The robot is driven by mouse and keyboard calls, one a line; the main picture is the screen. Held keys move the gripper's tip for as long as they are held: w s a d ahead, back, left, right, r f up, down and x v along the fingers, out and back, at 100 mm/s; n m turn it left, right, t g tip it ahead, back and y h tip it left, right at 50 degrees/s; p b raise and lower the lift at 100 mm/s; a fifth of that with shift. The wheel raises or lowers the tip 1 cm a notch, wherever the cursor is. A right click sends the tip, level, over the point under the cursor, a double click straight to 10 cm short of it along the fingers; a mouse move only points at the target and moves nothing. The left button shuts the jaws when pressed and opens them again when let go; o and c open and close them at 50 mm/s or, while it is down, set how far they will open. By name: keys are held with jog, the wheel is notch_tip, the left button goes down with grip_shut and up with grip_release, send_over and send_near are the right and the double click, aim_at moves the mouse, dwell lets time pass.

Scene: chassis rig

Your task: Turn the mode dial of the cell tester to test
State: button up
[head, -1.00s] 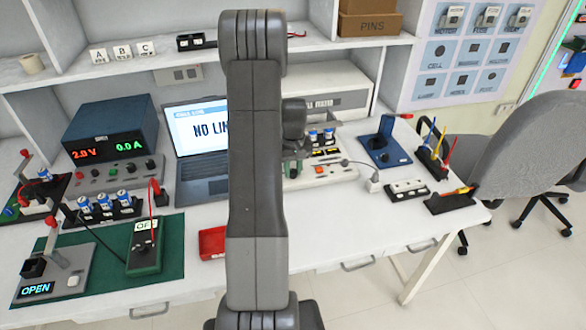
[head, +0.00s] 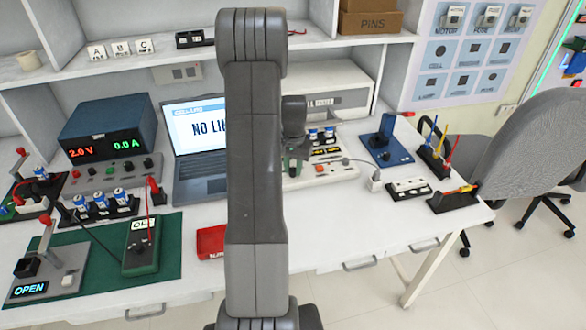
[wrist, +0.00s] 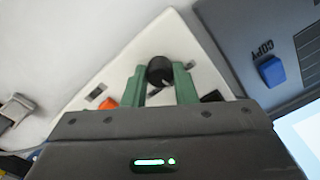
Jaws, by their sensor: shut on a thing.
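The cell tester is a white unit with a sloped control panel (head: 338,172), seen behind my arm in the head view. Its panel fills the middle of the wrist view (wrist: 128,62). The black round dial (wrist: 160,70) stands on that panel. My gripper (wrist: 158,76) has its two green fingers on either side of the dial and is shut on it. In the head view my gripper (head: 293,168) is low over the panel, and my arm hides the panel's left part. The dial's pointer and its mode lettering cannot be read.
An orange button (wrist: 107,103) sits on the panel left of the fingers. A laptop (head: 198,145) stands left of the tester. A blue device (head: 386,150) and a tool rack (head: 432,160) stand to the right. A red tray (head: 211,242) lies in front.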

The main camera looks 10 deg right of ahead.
aim_at(294, 169)
jog(key=shift+m, duration=0.8)
jog(key=o, duration=1)
jog(key=shift+r, duration=0.15)
notch_tip(294, 169, up, 14)
jog(key=shift+f, duration=0.2)
jog(key=shift+d+f, duration=0.1)
jog(key=shift+f, duration=0.05)
